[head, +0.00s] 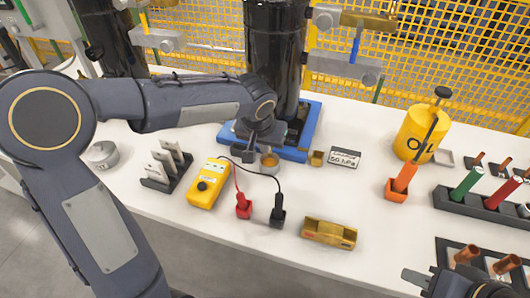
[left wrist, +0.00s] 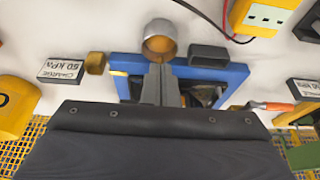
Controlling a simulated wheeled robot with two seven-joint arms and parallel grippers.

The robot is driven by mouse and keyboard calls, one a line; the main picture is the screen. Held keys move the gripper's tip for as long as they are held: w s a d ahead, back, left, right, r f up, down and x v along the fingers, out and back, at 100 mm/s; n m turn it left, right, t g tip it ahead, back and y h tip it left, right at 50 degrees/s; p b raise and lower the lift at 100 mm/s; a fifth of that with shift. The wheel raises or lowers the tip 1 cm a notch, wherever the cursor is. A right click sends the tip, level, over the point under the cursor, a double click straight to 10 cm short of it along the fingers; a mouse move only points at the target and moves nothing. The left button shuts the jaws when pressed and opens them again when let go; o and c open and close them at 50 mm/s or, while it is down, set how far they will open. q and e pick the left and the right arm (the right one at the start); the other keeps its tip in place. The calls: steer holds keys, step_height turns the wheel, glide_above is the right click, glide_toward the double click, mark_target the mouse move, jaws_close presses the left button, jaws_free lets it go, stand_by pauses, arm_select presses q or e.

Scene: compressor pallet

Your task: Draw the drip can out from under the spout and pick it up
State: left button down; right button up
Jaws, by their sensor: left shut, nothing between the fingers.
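The drip can (head: 270,160) is a small round metal cup with an amber inside, at the front edge of the blue pallet frame (head: 310,128). It also shows in the left wrist view (left wrist: 160,41), just past my fingertips. My left gripper (head: 262,148) is shut and empty, right beside the can on the compressor side. In the left wrist view its closed fingers (left wrist: 160,68) point at the can's side; I cannot tell if they touch it. The spout is not clearly visible; my arm covers part of that area. My right gripper (head: 432,280) is at the bottom right, its jaws unclear.
The black compressor cylinder (head: 275,60) stands behind the can. A brass block (head: 317,158) and a pressure label (head: 345,157) are to the right. A yellow meter (head: 208,184) with red and black leads lies in front left. A yellow holder (head: 328,232) is nearer the table edge.

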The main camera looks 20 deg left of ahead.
mark_target(268, 159)
arm_select(q)
steer(key=b+x, duration=0.1)
steer(key=x, duration=0.7)
steer(key=shift+f, duration=0.15)
steer(key=shift+s+f+b, duration=0.1)
steer(key=shift+s+b, duration=0.2)
steer(key=shift+s, duration=0.05)
steer(key=s+b, duration=0.2)
steer(key=s, duration=0.3)
steer(key=shift+s+a+b, duration=0.15)
steer(key=shift+s+b, duration=0.15)
steer(key=shift+s, duration=0.05)
